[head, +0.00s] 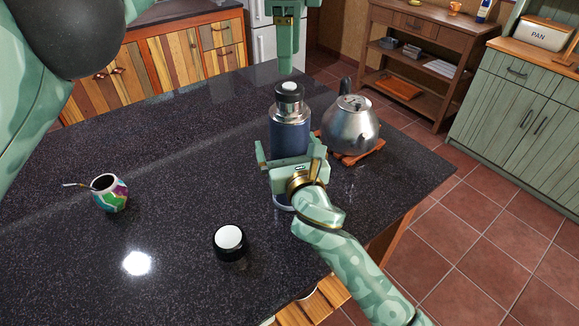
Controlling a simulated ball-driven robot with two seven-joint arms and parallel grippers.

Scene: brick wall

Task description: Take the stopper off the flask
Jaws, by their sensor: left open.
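The flask (290,135) stands upright on the dark counter, with a dark blue body and a steel shoulder. Its black stopper (290,95), with a pale top, sits in its mouth. My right gripper (291,152) is at the flask's near side, with a finger on each side of the body, and appears shut on it. It hides the flask's lower part. My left gripper (286,66) points down just above the stopper, apart from it. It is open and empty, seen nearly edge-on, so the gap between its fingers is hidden.
A black cap with a white top (230,242) lies on the counter (170,225) at the front. A steel kettle (350,128) stands on a wooden trivet (361,156) close right of the flask. A colourful mate gourd (109,194) stands left. The counter's middle left is clear.

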